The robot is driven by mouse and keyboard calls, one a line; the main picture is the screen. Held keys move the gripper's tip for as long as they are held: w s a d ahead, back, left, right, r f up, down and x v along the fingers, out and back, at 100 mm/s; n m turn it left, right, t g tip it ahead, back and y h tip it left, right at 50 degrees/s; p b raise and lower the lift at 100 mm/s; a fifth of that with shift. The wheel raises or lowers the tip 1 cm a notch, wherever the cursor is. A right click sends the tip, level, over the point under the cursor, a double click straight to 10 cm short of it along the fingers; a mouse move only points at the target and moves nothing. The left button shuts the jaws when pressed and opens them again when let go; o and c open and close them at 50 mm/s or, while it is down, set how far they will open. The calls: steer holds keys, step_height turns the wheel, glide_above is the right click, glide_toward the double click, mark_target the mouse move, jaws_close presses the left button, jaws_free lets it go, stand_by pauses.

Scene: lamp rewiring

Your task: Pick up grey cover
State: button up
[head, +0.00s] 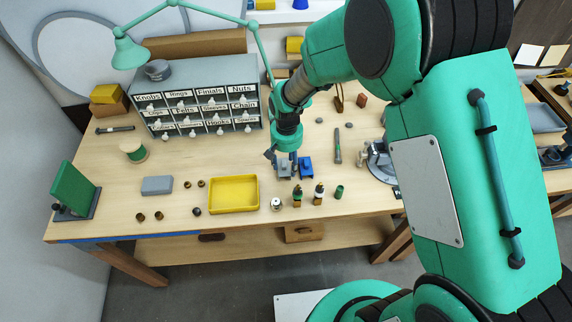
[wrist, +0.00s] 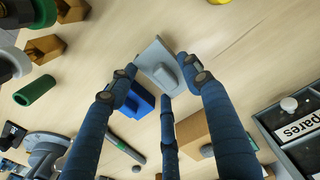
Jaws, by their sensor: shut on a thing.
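The grey cover (wrist: 150,54) is a flat grey plate with a raised block on it, between my fingertips in the wrist view. My gripper (wrist: 165,78) is shut on it, with dark blue fingers on both sides and a third finger below. In the head view my gripper (head: 286,160) points down at the table behind the yellow tray's right end. The grey cover (head: 284,170) shows small under the fingers there. I cannot tell whether it is clear of the table. A blue block (head: 306,168) sits right beside it and also shows in the wrist view (wrist: 137,104).
A yellow tray (head: 233,207) lies front left. Several small sockets and a green cylinder (head: 339,192) stand along the front. A labelled drawer cabinet (head: 205,125) is at the back left. A screwdriver-like tool (head: 338,146) and a vise (head: 374,154) are to the right. A grey block (head: 157,186) lies left.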

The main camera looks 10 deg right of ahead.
mark_target(287, 166)
step_height(287, 166, up, 10)
steer(key=shift+f+p, duration=0.25)
steer(key=shift+p, duration=0.1)
